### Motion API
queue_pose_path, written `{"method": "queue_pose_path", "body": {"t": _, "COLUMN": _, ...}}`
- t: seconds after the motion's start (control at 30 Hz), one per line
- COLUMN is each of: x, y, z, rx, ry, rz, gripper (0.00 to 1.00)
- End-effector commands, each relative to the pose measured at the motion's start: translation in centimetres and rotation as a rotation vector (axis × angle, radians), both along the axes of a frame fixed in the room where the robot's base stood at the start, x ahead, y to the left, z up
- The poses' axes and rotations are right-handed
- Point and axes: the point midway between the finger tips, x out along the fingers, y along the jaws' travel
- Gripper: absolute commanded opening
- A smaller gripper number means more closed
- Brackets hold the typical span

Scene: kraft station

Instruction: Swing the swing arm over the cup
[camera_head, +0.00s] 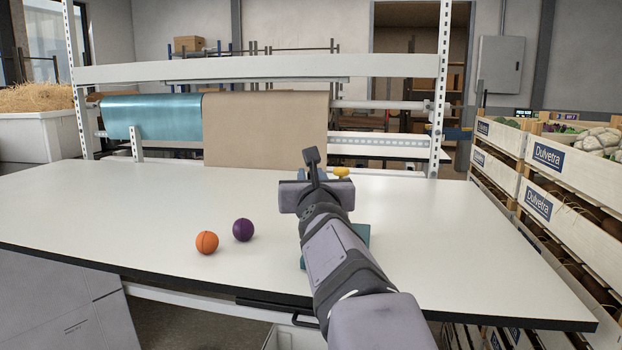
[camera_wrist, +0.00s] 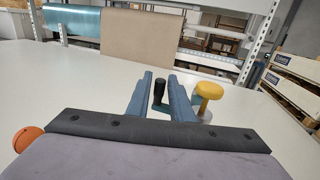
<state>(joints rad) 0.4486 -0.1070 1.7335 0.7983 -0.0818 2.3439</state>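My gripper (camera_wrist: 160,76) is open, with its two blue-grey fingers apart on either side of an upright black knob (camera_wrist: 159,93). Small gaps seem to show between knob and fingers; I cannot tell if they touch. The knob stands on a teal piece (camera_wrist: 160,107), perhaps part of the swing arm. A yellow round-topped knob (camera_wrist: 209,90) stands just right of the right finger, above a pale grey part. The head view shows the yellow knob (camera_head: 342,172) and a teal base (camera_head: 361,234) partly behind my arm. I cannot make out the cup in either view.
An orange ball (camera_head: 207,242) and a purple ball (camera_head: 243,230) lie on the white table (camera_head: 120,212), left of my arm. Paper rolls on a rack (camera_head: 265,130) stand at the back. Crates (camera_head: 545,205) line the right side. The table's left half is mostly clear.

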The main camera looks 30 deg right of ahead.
Motion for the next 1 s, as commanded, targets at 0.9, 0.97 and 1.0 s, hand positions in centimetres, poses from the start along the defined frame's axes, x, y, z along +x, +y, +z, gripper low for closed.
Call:
{"method": "queue_pose_path", "body": {"t": 0.9, "x": 0.0, "y": 0.0, "z": 5.5, "rx": 0.001, "ry": 0.0, "rz": -0.001, "gripper": 0.31}}
{"method": "queue_pose_path", "body": {"t": 0.97, "x": 0.0, "y": 0.0, "z": 6.3, "rx": 0.0, "ry": 0.0, "rz": -0.001, "gripper": 0.31}}
{"method": "queue_pose_path", "body": {"t": 1.0, "x": 0.0, "y": 0.0, "z": 6.8, "rx": 0.001, "ry": 0.0, "rz": -0.001, "gripper": 0.31}}
